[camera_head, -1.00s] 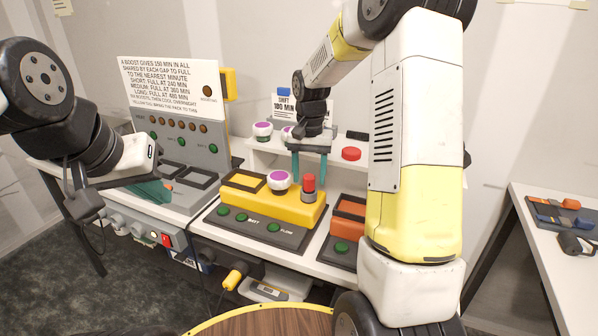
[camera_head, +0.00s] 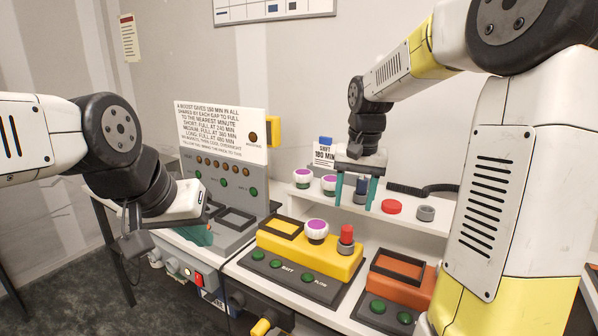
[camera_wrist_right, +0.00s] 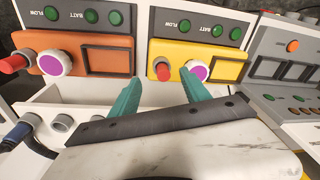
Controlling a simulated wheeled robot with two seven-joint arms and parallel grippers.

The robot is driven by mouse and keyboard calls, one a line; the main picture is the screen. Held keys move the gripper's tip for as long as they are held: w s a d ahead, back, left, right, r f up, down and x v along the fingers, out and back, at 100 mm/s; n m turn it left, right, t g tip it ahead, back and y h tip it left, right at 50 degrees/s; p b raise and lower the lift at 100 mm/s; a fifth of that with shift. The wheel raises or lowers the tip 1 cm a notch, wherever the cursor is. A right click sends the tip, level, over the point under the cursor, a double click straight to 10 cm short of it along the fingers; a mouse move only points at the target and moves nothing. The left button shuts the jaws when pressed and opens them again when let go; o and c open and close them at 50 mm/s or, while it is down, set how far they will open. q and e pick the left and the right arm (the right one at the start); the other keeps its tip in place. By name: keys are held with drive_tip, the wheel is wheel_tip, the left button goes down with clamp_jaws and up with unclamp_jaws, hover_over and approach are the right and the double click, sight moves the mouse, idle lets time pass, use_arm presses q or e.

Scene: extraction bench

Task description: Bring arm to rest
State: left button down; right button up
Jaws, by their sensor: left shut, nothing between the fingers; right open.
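My right gripper (camera_head: 355,190) is open above the white shelf at the back of the bench, its teal fingers pointing down. A dark blue cylinder (camera_head: 361,190) shows between the fingers in the head view; I cannot tell whether it stands between or behind them. In the right wrist view the open fingers (camera_wrist_right: 160,95) are spread with nothing gripped. My left gripper (camera_head: 196,236) is shut and empty in front of the grey panel at the left, partly hidden by its own wrist.
A yellow unit (camera_head: 330,262) with a purple-topped knob and red button stands below the shelf (camera_head: 418,219). An orange unit (camera_head: 395,284) is to its right. A grey panel (camera_head: 226,180) with a sign is at left. A red disc (camera_head: 391,206) and grey ring (camera_head: 426,213) sit on the shelf.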

drive_tip(key=s+a+r+n+t+y, duration=0.1)
drive_tip(key=s+r+t, duration=0.1)
drive_tip(key=s, duration=0.7)
drive_tip(key=s+r+n+t, duration=0.2)
drive_tip(key=s, duration=0.8)
drive_tip(key=shift+a+n+t+y, duration=0.3)
drive_tip(key=shift+a+t+y, duration=0.1)
drive_tip(key=shift+c, duration=0.2)
drive_tip(key=n+g+h, duration=0.1)
drive_tip(key=g+h, duration=0.1)
drive_tip(key=g, duration=0.4)
hover_over(347, 227)
wheel_tip(347, 227, down, 8)
drive_tip(key=shift+s+r, duration=0.1)
drive_tip(key=shift+s, duration=0.05)
drive_tip(key=shift+f, duration=4.55)
